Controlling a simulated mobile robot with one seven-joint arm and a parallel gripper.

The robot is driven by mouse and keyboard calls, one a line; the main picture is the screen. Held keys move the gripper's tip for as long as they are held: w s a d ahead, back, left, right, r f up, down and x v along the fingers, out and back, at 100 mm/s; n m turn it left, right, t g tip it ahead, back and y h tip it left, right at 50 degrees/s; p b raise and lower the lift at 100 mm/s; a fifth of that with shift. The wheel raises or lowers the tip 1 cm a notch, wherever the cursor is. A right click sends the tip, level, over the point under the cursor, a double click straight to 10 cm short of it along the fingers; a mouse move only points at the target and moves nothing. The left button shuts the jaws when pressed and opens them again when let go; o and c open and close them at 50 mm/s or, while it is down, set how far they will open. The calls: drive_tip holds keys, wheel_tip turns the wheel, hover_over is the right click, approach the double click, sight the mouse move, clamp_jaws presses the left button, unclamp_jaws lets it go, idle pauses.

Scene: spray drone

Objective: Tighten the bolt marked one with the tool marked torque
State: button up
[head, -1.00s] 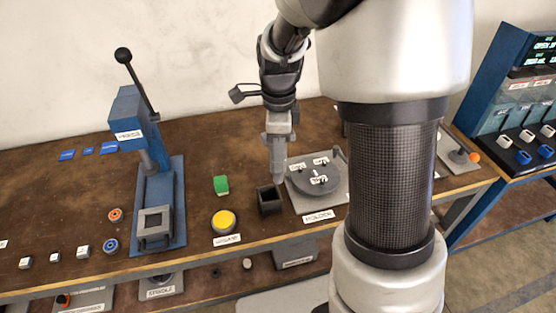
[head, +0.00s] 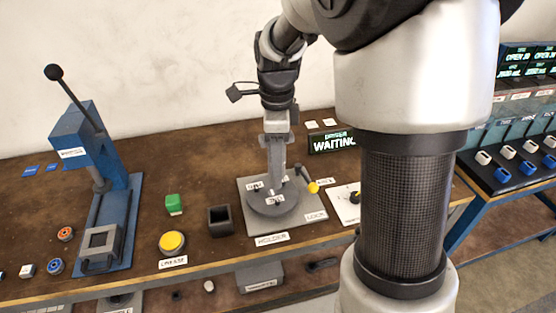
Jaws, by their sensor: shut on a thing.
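My gripper (head: 276,150) points straight down over the round grey disc (head: 268,206) of the holder. It is shut on a slim grey tool, seen only in part; no torque mark is readable on it. The tool's lower end is at or just above the disc's back part; I cannot tell if it touches. The disc bears several small white labels, too small to read, so I cannot tell which bolt is marked one.
Left of the holder are an open black box (head: 220,220), a green block (head: 174,204), a yellow button (head: 172,242) and a blue lever press (head: 88,150). A screen reading WAITING (head: 333,141) stands behind. My arm hides the table's right part.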

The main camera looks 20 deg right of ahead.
sight(277, 181)
drive_tip(key=shift+f+b, duration=1.95)
drive_tip(key=shift+f, duration=0.35)
drive_tip(key=shift+d+f, duration=0.1)
drive_tip(key=shift+f, duration=0.3)
drive_tip(key=shift+f+b, duration=0.5)
drive_tip(key=shift+f, duration=0.65)
drive_tip(key=shift+f+p, duration=0.2)
drive_tip(key=shift+p, duration=0.1)
idle(1.6)
drive_tip(key=shift+r+p, duration=0.15)
drive_tip(key=shift+p, duration=0.25)
idle(0.7)
drive_tip(key=shift+r+p, duration=2.9)
drive_tip(key=shift+r, duration=0.55)
